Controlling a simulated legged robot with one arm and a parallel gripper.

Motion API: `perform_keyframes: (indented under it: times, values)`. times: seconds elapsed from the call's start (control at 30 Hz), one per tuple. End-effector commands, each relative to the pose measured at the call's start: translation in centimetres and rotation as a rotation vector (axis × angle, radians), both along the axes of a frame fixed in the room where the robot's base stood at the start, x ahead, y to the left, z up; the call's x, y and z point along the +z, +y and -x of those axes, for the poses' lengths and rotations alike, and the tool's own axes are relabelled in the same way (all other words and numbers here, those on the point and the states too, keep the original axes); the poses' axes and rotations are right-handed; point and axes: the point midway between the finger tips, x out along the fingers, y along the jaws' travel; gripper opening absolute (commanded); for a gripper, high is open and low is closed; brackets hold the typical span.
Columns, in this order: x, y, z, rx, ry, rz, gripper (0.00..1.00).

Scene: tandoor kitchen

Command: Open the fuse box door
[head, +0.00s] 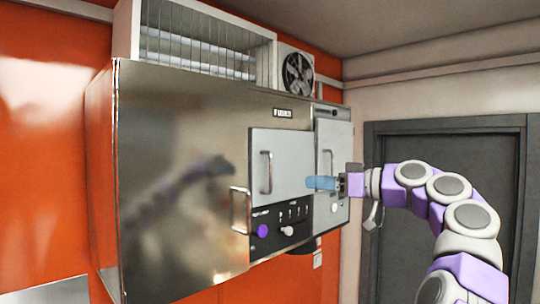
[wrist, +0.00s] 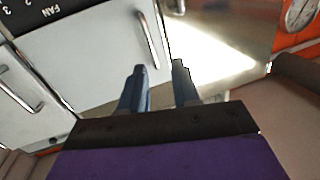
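A large grey door (head: 285,160) with a vertical bar handle (head: 266,172) near its left edge is set in the front of a steel cabinet; it looks shut. No readable label marks a door as the fuse box. In the wrist view the grey door (wrist: 95,50) and its handle (wrist: 147,40) lie beyond my fingers. A narrower grey door (head: 337,150) with its own handle (head: 327,162) stands to the right. My gripper (head: 322,182) is before the cabinet near the large door's right edge. Its blue fingers (wrist: 158,75) are apart, with nothing between them.
A black control panel (head: 278,232) with knobs sits below the large door. Another bar handle (head: 240,210) is on the steel cabinet front (head: 180,150) to the left. A fan (head: 297,72) is above. A dark room door (head: 440,150) stands behind my arm. A round dial (wrist: 300,14) shows in the wrist view.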

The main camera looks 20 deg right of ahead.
Motion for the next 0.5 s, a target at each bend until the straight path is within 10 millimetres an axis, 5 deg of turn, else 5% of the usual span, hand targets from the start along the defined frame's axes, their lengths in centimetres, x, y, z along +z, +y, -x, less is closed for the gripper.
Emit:
perform_keyframes:
  times: [0.2,0.5]
  values:
    - [1.4,-2.5,0.6,-0.034,-0.058,0.046,0.31]
    - [1.3,-0.2,-3.0,-0.032,-0.058,0.047,0.31]
